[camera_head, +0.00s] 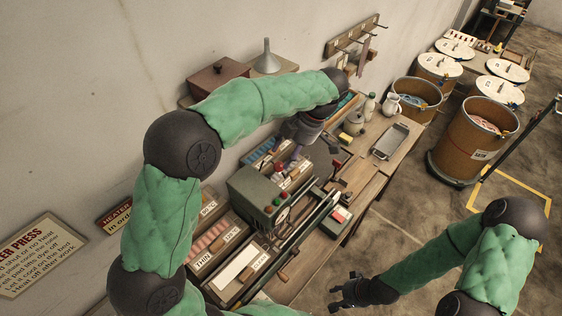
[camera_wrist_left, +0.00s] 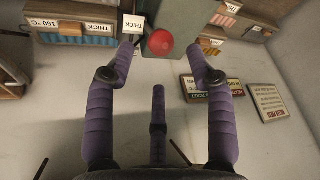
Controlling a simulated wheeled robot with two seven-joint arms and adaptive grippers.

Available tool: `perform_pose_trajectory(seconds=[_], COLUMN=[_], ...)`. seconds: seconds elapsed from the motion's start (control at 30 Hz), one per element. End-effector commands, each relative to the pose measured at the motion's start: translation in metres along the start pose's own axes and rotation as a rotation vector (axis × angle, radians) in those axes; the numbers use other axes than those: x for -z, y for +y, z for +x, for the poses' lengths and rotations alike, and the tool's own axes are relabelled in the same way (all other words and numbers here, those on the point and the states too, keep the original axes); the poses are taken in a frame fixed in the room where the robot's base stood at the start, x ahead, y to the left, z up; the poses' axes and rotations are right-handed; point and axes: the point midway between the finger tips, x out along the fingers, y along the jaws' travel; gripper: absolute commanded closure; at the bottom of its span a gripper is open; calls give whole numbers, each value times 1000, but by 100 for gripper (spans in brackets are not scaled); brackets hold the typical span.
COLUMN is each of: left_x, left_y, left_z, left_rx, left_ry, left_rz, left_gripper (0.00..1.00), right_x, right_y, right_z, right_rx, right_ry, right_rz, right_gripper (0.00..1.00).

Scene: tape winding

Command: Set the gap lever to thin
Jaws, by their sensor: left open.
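The gap lever's round red knob (camera_wrist_left: 158,42) shows in the left wrist view between my open left fingertips (camera_wrist_left: 165,46), with a space on both sides. A small white "THICK" label (camera_wrist_left: 133,24) is just left of the knob. In the head view, my left gripper (camera_head: 294,158) points down over the green-grey press box (camera_head: 250,192), and the red knob (camera_head: 279,168) is at its fingers.
Trays labelled "THIN" (camera_head: 203,261) and with temperatures lie left of the press. A metal tray (camera_head: 390,141), bottles and a jug (camera_head: 391,104) stand farther back. Drums (camera_head: 474,140) are at the right. The floor between bench and right arm is clear.

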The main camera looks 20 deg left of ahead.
Motion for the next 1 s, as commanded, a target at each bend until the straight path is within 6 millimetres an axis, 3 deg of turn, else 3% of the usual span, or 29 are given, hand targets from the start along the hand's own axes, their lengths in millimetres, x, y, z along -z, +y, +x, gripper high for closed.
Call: perform_pose_trajectory(seconds=[0.1,0.3,0.67,0.7,0.9,1.0], left_x=[-1,-1,0,0,15,33], left_y=[0,0,0,0,5,11], left_z=[-22,-45,-52,-52,-50,-46], left_rx=[-2,1,2,2,-21,-59], left_ry=[-1,0,1,1,-26,-60], left_rz=[0,1,1,1,88,222], left_gripper=[46,46,46,48,100,100], right_x=[0,0,0,0,0,-1], right_y=[0,0,0,0,-3,-7], right_z=[0,0,0,0,-8,-19], right_rx=[0,0,0,0,0,0], right_ry=[0,0,0,0,0,0], right_rz=[0,0,0,0,0,0], right_gripper=[60,60,60,60,60,60])
